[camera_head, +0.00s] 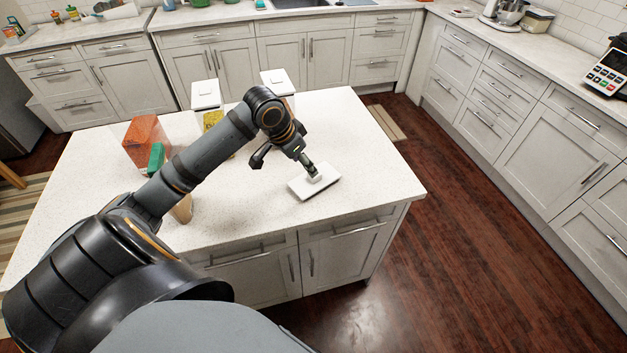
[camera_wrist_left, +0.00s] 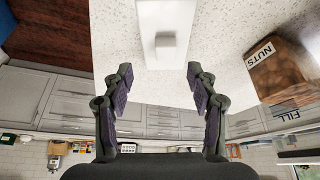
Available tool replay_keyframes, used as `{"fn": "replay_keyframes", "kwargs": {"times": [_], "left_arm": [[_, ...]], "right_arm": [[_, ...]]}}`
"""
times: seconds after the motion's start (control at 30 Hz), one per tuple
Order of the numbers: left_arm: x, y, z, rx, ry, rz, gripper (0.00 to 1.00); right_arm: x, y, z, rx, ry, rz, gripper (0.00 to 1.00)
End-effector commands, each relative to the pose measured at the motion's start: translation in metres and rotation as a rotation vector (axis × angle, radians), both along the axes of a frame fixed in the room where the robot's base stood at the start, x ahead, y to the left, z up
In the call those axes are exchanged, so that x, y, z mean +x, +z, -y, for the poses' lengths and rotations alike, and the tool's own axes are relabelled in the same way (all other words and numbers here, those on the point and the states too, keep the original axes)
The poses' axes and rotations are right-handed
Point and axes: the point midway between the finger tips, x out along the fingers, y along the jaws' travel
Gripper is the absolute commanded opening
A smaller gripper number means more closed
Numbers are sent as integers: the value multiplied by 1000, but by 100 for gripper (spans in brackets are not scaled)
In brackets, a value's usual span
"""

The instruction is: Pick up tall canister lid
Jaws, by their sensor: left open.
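A white rectangular lid (camera_head: 318,184) with a small raised knob lies flat on the island counter, near its right front part. It also shows at the top of the left wrist view (camera_wrist_left: 180,14), with its knob (camera_wrist_left: 165,47) centred. My left gripper (camera_head: 310,165) is over the lid in the head view. In the wrist view, the fingers of my left gripper (camera_wrist_left: 159,76) are spread and empty, with the knob just ahead between the fingertip lines. The head view does not show clearly whether the fingers touch the knob. My right gripper is not in view.
A canister with orange contents (camera_head: 142,138) and a green item (camera_head: 156,158) stand at the counter's left. Two white-lidded canisters (camera_head: 206,92) (camera_head: 278,80) stand at the back, partly behind my arm. A nuts canister (camera_wrist_left: 280,70) is beside the lid. The counter's right end is clear.

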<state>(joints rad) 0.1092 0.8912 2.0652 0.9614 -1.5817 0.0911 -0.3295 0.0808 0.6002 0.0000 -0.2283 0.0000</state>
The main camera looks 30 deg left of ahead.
Motion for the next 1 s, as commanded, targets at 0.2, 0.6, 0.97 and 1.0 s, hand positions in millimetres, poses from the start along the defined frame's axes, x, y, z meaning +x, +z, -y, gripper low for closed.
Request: {"fn": "replay_keyframes", "kwargs": {"times": [0.2, 0.6, 0.97, 1.0], "left_arm": [[7, -18, 2, 0, 1, -1, 58], [27, -57, 4, -3, 1, -2, 58], [30, -66, 4, 3, 0, -1, 52], [30, -66, 4, 3, 0, -1, 46]], "right_arm": [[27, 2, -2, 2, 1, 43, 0], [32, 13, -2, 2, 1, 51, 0], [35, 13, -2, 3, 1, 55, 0], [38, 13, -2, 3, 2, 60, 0]]}}
